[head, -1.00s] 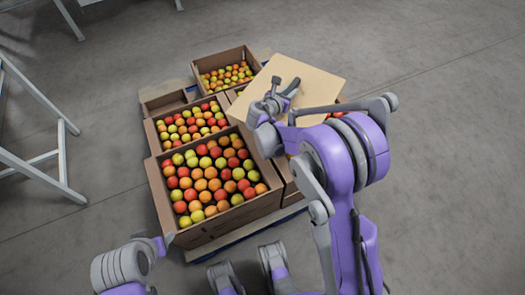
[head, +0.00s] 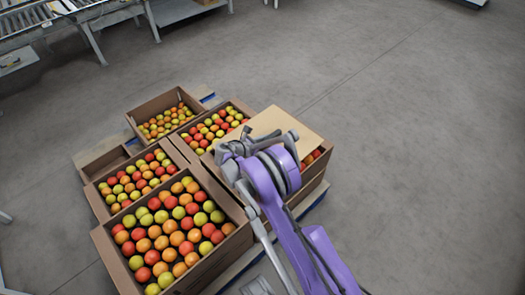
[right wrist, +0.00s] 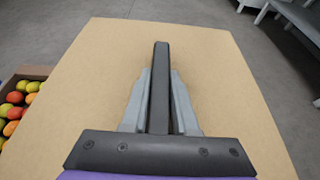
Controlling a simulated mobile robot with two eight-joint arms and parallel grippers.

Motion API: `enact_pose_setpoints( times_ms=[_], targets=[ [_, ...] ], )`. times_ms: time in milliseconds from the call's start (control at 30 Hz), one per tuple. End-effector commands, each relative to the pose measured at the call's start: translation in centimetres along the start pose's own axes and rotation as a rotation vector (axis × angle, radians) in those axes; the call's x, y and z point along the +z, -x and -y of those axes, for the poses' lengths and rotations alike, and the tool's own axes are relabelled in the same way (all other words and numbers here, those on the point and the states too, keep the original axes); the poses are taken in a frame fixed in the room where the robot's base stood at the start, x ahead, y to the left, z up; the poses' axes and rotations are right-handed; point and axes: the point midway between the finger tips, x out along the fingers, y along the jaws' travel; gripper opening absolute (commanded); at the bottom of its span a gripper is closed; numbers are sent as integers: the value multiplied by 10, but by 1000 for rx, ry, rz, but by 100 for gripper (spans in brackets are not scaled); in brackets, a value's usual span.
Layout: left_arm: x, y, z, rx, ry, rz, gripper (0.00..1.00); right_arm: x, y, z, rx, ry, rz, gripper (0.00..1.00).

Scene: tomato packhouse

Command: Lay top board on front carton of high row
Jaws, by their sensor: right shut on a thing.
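The top board (head: 292,122) is a flat tan sheet over the right-hand carton (head: 318,174) of the stack. Tomatoes show past the board's right edge, so it does not cover that carton fully in this view. My right gripper (head: 246,131) is shut on the board at its left part. In the right wrist view the board (right wrist: 225,70) fills most of the picture beneath the gripper (right wrist: 160,48). I cannot tell whether the board touches the carton's rim. My left gripper is out of view.
Open cartons of red, orange and yellow tomatoes stand on a pallet: a large near one (head: 112,262), one behind it (head: 98,200), and a back one (head: 140,128). A conveyor (head: 62,28) stands at the far left. The floor on the right is clear.

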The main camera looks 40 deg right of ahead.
Motion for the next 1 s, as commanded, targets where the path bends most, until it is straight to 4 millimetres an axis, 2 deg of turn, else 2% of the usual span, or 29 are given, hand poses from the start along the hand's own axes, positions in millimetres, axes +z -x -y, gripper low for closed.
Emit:
enact_pose_setpoints(
  times_ms=[167, 400, 800, 833, 967, 1000],
  targets=[
    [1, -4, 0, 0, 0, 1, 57, -13, -5, 0, 1, 0, 1, 0],
    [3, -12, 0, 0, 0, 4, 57, -42, -17, 0, 1, 1, 1, 0],
    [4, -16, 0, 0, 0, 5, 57, -47, -19, 0, 1, 1, 1, 0],
    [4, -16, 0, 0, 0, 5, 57, -47, -19, 0, 1, 1, 0, 31],
    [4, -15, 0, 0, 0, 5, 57, -46, -19, 0, 1, 0, 0, 54],
    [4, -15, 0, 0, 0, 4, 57, -46, -18, 0, 1, 0, 0, 57]
  ],
)
